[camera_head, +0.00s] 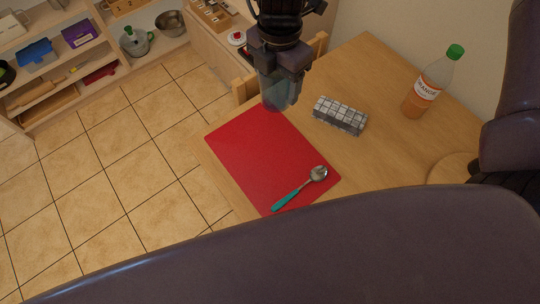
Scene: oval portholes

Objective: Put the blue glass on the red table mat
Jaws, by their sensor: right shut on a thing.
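The red table mat (255,160) lies flat on the wooden table, near its left edge. A spoon with a teal handle (300,189) rests on the mat's lower right part. My right gripper (280,78) is at the top centre, shut on the see-through blue glass (273,97). The glass looks upright and overlaps the mat's upper corner in the picture. Whether its base touches the mat or hangs above it, I cannot tell. My left gripper is not in view.
A grey checked box (340,115) lies right of the mat. An orange drink bottle (433,84) stands farther right, near the wall. A round wooden board (453,169) is partly hidden by my arm. Shelves (60,62) stand at the upper left. The mat's middle is clear.

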